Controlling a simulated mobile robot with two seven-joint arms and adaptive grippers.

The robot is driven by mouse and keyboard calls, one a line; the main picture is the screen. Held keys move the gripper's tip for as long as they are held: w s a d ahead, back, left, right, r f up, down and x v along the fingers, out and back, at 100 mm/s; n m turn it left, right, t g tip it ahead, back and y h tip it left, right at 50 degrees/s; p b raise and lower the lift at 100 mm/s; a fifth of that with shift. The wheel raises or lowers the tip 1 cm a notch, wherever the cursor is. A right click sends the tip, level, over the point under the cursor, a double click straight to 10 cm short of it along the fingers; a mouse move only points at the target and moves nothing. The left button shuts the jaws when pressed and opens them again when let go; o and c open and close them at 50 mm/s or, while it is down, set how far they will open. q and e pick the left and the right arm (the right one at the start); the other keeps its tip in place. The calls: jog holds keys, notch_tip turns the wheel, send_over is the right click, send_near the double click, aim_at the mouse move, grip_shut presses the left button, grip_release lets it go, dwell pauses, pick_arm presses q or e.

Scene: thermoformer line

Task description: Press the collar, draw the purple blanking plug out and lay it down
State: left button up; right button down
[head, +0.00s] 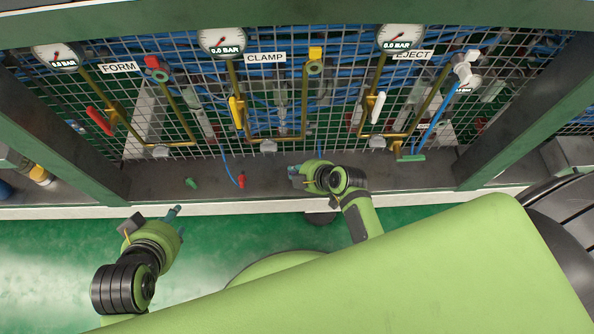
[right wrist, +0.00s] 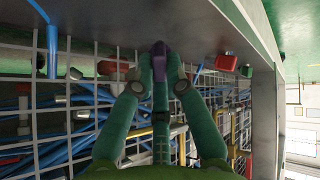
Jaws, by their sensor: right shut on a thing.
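The purple blanking plug (right wrist: 159,64) is pinched between the fingertips of my right gripper (right wrist: 158,76) in the right wrist view. The grey ledge lies just beyond the plug; I cannot tell if they touch. No collar can be made out around the plug. In the head view my right gripper (head: 297,177) is over the ledge, below the CLAMP panel; I cannot make out the plug there. My left gripper (head: 178,220) hangs over the green floor in front of the ledge, away from the panel. Its fingertips are too small to judge.
The grey ledge (head: 415,172) runs below the mesh wall. A green fitting (head: 190,182) and a red fitting (head: 241,180) by a blue hose lie on its left part. FORM, CLAMP and EJECT pipework with gauges (head: 221,41) hangs above. Green posts (head: 75,130) flank it.

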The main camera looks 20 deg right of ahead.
jog(key=c, duration=1.2)
grip_release()
jog(key=v, duration=1.2)
